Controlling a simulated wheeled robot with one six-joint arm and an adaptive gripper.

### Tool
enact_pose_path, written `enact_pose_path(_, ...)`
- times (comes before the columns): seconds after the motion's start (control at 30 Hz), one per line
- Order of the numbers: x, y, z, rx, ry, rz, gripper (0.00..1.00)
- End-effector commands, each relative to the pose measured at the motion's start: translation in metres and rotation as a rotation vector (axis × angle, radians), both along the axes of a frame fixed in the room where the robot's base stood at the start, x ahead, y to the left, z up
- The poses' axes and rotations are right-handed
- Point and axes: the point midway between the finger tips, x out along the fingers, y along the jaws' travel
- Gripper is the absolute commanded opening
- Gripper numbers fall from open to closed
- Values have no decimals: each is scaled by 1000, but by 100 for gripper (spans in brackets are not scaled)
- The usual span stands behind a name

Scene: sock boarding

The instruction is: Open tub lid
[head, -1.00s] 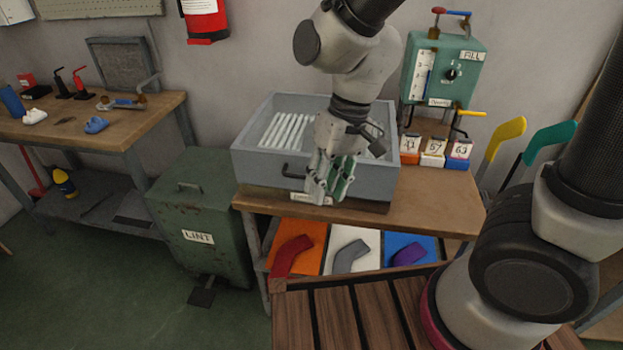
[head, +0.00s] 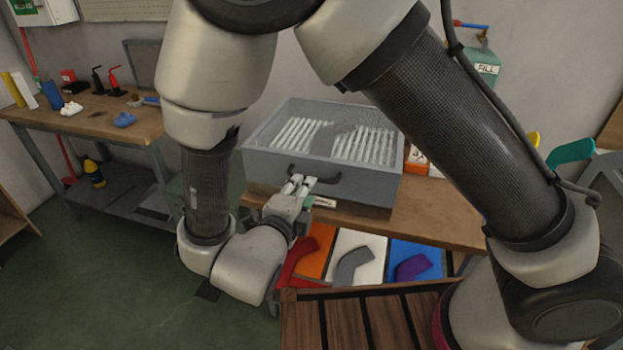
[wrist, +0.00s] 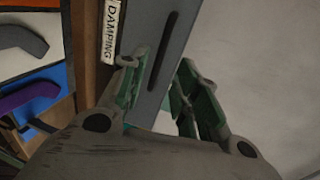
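The grey tub (head: 365,186) sits on the wooden bench, with rows of white ribbed bars showing through its top. I cannot tell whether a clear lid covers it. A dark handle (head: 322,174) is on its front face. My gripper (head: 299,184) is at the tub's front, close to the left part of the handle. In the wrist view my gripper (wrist: 160,86) has its two green-padded fingers apart. The tub's grey front (wrist: 160,70) and dark handle (wrist: 164,50) show between and beyond them. I see no grip on the handle.
Below are orange, white (head: 352,248) and blue (head: 418,258) panels with bent shapes. A side workbench (head: 95,120) with small items stands at left. My arm hides part of the floor.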

Motion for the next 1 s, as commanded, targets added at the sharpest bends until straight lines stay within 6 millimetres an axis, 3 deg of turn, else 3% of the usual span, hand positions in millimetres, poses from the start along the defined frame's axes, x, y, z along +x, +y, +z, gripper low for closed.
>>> enact_pose_path(0.4,58,-21,-13,1,2,0,31)
enact_pose_path(0.8,68,-24,-16,1,3,3,31)
enact_pose_path(1.0,68,-24,-16,1,3,3,0)
